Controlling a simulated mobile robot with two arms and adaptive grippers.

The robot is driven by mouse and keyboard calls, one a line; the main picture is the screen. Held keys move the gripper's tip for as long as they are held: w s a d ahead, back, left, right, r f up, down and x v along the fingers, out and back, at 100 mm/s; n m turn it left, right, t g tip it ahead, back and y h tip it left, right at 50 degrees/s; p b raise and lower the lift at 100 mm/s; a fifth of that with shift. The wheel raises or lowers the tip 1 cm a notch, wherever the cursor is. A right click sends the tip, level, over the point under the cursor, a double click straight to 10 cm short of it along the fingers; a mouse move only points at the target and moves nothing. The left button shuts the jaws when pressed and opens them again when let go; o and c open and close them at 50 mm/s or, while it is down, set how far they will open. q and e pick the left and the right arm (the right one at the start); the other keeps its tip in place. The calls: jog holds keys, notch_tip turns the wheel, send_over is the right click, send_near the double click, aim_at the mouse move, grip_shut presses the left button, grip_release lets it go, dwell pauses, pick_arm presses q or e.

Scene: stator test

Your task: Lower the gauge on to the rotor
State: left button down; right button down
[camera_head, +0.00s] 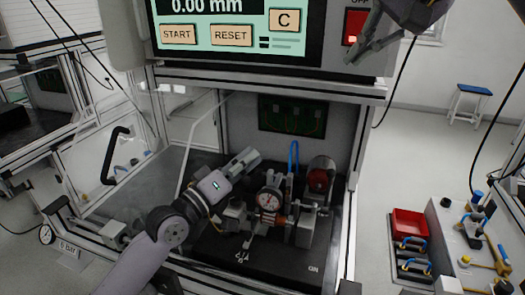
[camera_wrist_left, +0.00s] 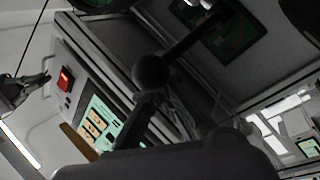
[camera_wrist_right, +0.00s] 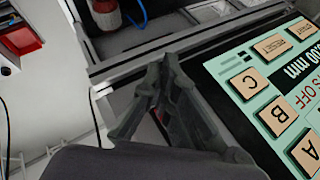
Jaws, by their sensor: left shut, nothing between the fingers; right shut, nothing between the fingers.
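My left gripper (camera_head: 254,157) is shut and empty, above and slightly left of the gauge. In the left wrist view a dark ball (camera_wrist_left: 151,71) on a rod lies in front of it. My right gripper (camera_head: 352,58) is shut and empty in front of the red switch (camera_head: 354,27); it also shows in the right wrist view (camera_wrist_right: 170,62).
The display (camera_head: 232,62) above the fixture reads 0.00 mm, with START and RESET buttons. A clear door with a black handle (camera_head: 117,155) stands open at left. A blue hose (camera_head: 293,160) rises behind the gauge. A red bin (camera_head: 409,224) lies at right.

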jog(key=w+a+f+g, duration=0.2)
jog(key=a+f, duration=0.6)
jog(key=f, duration=0.3)
jog(key=w+a+f+g+h, duration=0.1)
jog(key=w+a+f, duration=0.1)
jog(key=a+f, duration=0.6)
jog(key=shift+w+f+g, duration=0.25)
jog(key=shift+f+g, duration=0.15)
jog(key=shift+f, duration=1)
jog(key=shift+s+a+f, duration=0.4)
jog(key=shift+f, duration=0.05)
